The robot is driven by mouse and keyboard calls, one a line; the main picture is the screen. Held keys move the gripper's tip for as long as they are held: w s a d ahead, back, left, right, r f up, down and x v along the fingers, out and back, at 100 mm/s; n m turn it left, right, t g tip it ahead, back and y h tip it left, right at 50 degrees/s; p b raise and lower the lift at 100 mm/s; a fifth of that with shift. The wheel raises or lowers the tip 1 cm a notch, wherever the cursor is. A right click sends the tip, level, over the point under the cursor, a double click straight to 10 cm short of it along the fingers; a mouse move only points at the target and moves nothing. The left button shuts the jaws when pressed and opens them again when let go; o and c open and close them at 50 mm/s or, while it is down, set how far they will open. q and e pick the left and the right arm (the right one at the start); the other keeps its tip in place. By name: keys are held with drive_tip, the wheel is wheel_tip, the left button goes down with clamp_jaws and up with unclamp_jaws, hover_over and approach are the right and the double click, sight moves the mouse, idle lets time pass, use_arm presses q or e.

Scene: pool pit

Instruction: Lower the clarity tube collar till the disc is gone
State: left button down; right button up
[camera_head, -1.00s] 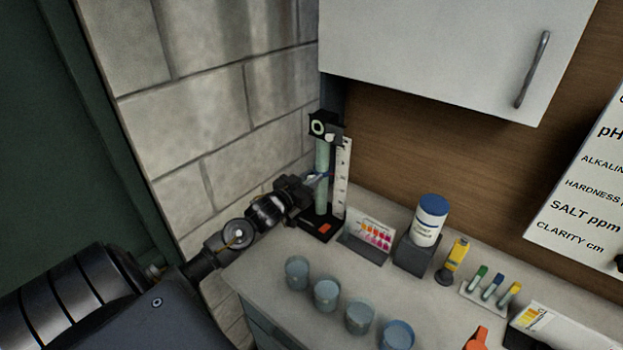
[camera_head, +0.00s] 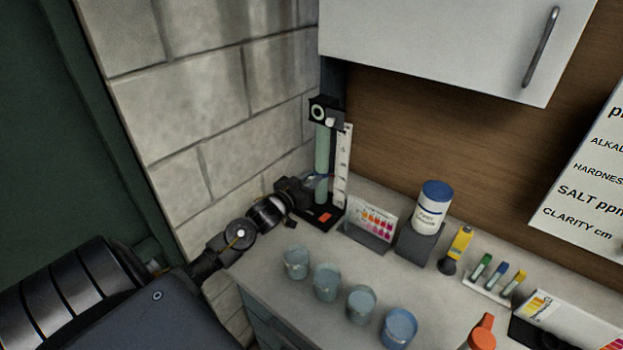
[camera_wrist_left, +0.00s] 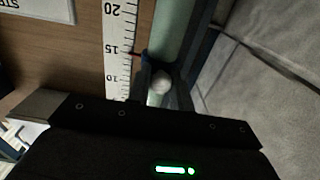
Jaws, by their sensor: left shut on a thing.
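The clarity tube (camera_head: 321,148) stands upright on a black base (camera_head: 325,215) in the back corner of the counter, filled pale green. A black viewing head with a pale ring (camera_head: 318,112) sits at its top. The collar (camera_head: 319,177) is around the lower part of the tube. My left gripper (camera_head: 308,188) is shut on the collar. In the left wrist view, the collar's round white knob (camera_wrist_left: 161,82) shows just beyond my gripper, and its red pointer (camera_wrist_left: 136,54) lies near 15 on the white scale (camera_wrist_left: 118,45). The disc is not visible. My right gripper is not in view.
Several cups (camera_head: 326,282) stand along the counter's front. A color card (camera_head: 371,222), a white jar with a blue lid (camera_head: 433,207), a yellow bottle (camera_head: 459,245) and capped vials (camera_head: 496,276) stand right of the tube. A block wall (camera_head: 240,125) is close on the left; a cabinet (camera_head: 440,45) hangs above.

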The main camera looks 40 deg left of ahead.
use_arm(q)
drive_tip(key=c, duration=1.3)
unclamp_jaws()
drive_tip(key=shift+s, duration=0.2)
drive_tip(key=shift+s+d+b, duration=0.1)
drive_tip(key=shift+s+b, duration=1.35)
drive_tip(key=shift+s, duration=3.75)
